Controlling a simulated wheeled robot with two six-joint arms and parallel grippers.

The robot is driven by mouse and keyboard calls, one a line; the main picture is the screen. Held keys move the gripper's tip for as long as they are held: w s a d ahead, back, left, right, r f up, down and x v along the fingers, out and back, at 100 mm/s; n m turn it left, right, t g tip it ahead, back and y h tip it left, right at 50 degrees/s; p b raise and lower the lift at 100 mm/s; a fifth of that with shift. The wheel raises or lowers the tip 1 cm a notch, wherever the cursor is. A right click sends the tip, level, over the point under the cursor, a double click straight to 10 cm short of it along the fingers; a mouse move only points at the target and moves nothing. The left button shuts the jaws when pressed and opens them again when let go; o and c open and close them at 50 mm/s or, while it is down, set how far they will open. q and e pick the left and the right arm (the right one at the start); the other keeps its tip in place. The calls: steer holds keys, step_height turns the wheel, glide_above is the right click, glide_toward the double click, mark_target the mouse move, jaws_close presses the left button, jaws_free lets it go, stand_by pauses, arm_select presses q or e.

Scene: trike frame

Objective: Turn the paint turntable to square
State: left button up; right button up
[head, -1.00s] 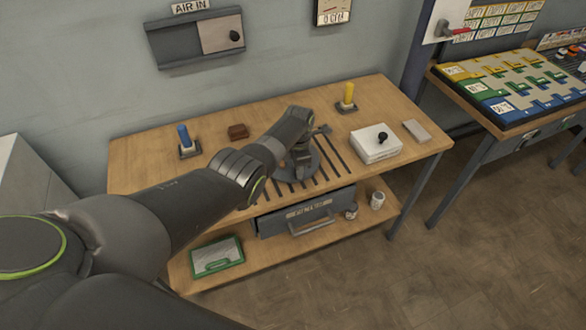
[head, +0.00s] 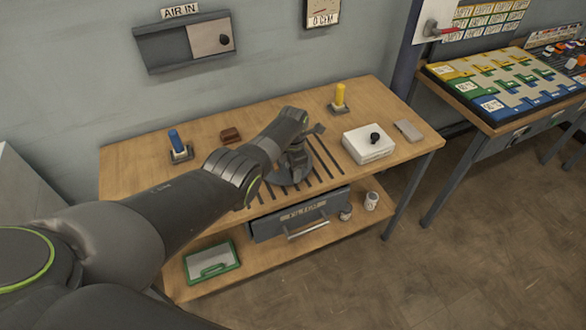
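The paint turntable (head: 280,177) is a dark grey round disc on the slatted middle of the wooden bench. My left arm reaches over the bench from the left and covers much of it. My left gripper (head: 295,163) points down at the turntable. Its fingertips are too small and dark to tell whether they are open, shut or touching the disc. The angle of the turntable cannot be read. My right gripper is out of view.
On the bench (head: 125,175) stand a blue bottle (head: 175,141), a brown block (head: 230,135), a yellow bottle (head: 340,96), a white box with a black knob (head: 367,146) and a grey block (head: 408,130). The lower shelf holds a green-framed tray (head: 211,262) and cups (head: 371,200).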

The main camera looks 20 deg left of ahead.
arm_select(q)
steer(key=shift+r, duration=0.1)
steer(key=shift+r, duration=0.25)
step_height(320, 180, up, 5)
steer(key=shift+r+p, duration=0.1)
steer(key=shift+p, duration=1.1)
step_height(320, 180, up, 12)
steer(key=shift+f+b, duration=0.25)
steer(key=shift+b, duration=0.15)
steer(key=shift+f, duration=0.1)
